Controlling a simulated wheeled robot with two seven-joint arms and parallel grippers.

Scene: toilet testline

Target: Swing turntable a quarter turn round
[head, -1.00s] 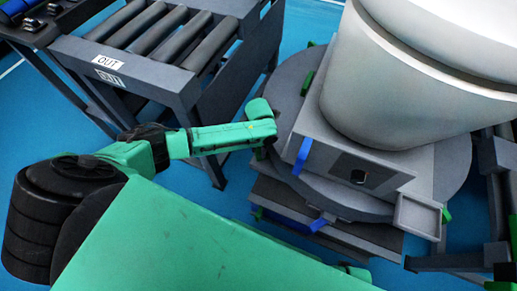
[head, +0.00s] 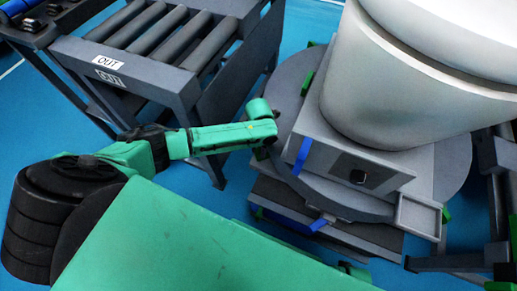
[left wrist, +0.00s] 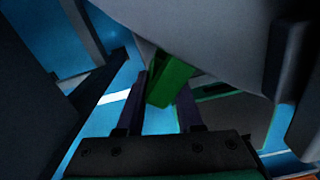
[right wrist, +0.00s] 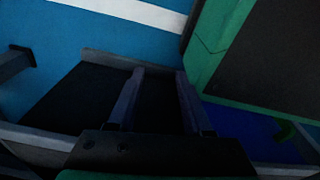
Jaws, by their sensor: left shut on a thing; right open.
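The round grey turntable (head: 287,103) is at the right of the head view, carrying a square grey plate with a white toilet (head: 400,85). Green and blue tabs show around its edge. My left arm reaches in from the left to the turntable's near left edge; its fingers are mostly hidden there. In the left wrist view my left gripper (left wrist: 161,90) is shut on a green handle (left wrist: 175,75) at the turntable's rim. My right gripper (right wrist: 155,72) is open and empty over a dark flat surface in the right wrist view; it does not show in the head view.
A grey roller conveyor (head: 165,40) marked OUT stands at the upper left, with a gap of blue floor (head: 240,180) before the turntable. A dark grey frame (head: 490,180) stands close at the right. A small grey tray (head: 417,214) juts from the plate's front corner.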

